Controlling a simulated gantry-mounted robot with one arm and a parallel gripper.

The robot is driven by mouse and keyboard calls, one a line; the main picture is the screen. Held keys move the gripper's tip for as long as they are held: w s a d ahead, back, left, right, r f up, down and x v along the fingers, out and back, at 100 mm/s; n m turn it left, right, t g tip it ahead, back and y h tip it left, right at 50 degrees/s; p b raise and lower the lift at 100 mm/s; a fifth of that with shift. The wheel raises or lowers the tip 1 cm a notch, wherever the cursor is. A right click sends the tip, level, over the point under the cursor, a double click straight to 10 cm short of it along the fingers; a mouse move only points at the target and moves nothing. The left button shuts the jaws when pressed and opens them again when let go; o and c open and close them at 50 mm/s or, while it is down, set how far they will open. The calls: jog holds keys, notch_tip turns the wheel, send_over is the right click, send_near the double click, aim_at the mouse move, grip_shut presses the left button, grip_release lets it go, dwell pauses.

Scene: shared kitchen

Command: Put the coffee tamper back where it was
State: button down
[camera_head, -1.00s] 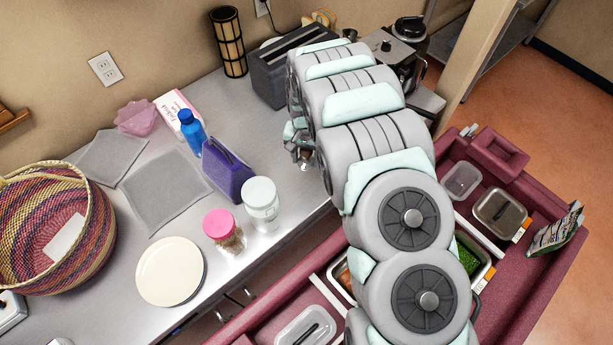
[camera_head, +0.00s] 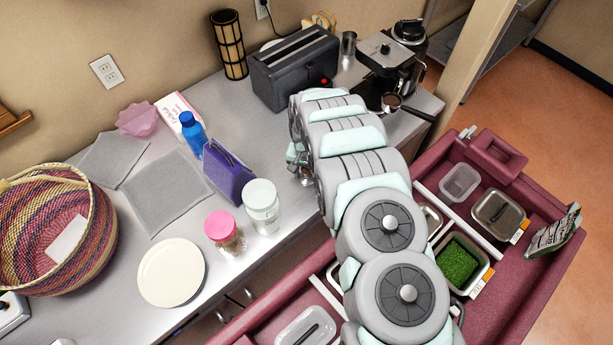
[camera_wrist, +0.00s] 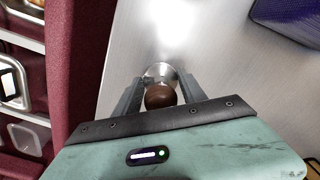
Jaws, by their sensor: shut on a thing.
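The coffee tamper (camera_wrist: 160,94) is between the two fingers of my gripper (camera_wrist: 160,90) in the wrist view. It has a round brown handle and a shiny metal base. My gripper is shut on it, over the counter near its front edge. I cannot tell whether the base touches the counter. In the head view my gripper (camera_head: 300,165) is partly hidden by my arm, and the tamper cannot be made out. An espresso machine (camera_head: 392,62) with a portafilter (camera_head: 393,102) stands at the back right end of the counter.
A black toaster (camera_head: 296,72) and a metal cup (camera_head: 348,48) stand at the back. A purple box (camera_head: 229,172), a white-lidded jar (camera_head: 262,205) and a pink-lidded jar (camera_head: 222,232) stand left of my gripper. A maroon cart (camera_head: 548,262) with food bins is along the front.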

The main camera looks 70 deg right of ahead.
jog(key=shift+f, duration=1.05)
jog(key=c, duration=0.7)
grip_release()
jog(key=shift+f, duration=0.1)
jog(key=shift+o, duration=0.2)
notch_tip(320, 180, up, 11)
jog(key=shift+d+f+b, duration=0.1)
jog(key=shift+b, duration=0.5)
jog(key=shift+r+p, duration=0.45)
jog(key=shift+r, duration=0.3)
